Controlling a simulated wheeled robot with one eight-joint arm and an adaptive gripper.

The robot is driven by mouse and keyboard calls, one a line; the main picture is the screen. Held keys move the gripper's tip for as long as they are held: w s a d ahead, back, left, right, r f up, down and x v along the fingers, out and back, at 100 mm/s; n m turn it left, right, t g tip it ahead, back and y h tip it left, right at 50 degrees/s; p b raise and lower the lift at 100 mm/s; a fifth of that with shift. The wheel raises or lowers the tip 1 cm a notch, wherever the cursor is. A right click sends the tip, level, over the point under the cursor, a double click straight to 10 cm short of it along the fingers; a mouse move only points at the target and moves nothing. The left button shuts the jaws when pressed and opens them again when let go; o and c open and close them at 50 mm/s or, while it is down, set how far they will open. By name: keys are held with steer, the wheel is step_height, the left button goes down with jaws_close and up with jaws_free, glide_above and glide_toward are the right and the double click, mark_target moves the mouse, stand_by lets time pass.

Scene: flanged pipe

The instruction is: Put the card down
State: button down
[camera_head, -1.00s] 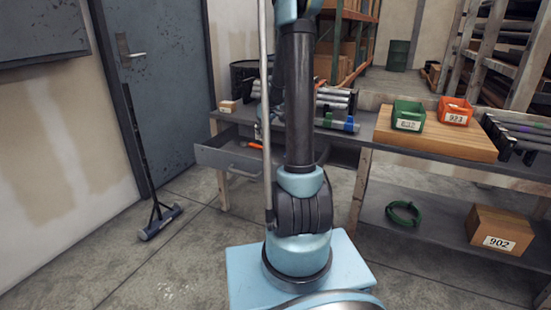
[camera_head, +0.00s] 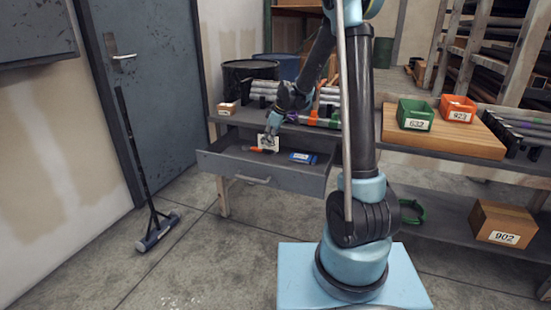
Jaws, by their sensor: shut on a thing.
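My gripper (camera_head: 271,130) is over the open drawer (camera_head: 218,161) under the workbench and is shut on a small white card (camera_head: 266,142). The card hangs upright from the fingertips, with dark marks on its face. Its lower edge is close to an orange-handled tool (camera_head: 261,150) in the drawer. I cannot tell whether the card touches the tool or the drawer floor.
A blue box (camera_head: 303,158) lies in the drawer, right of the card. Pipes (camera_head: 262,87) and a small labelled box (camera_head: 227,108) are on the bench above. Green (camera_head: 415,114) and orange bins (camera_head: 457,108) stand on a wooden board. A broom (camera_head: 154,239) leans by the door.

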mark_target(270, 149)
steer(key=shift+f, duration=3.55)
steer(key=c, duration=1.8)
jaws_free()
steer(key=shift+r, duration=0.1)
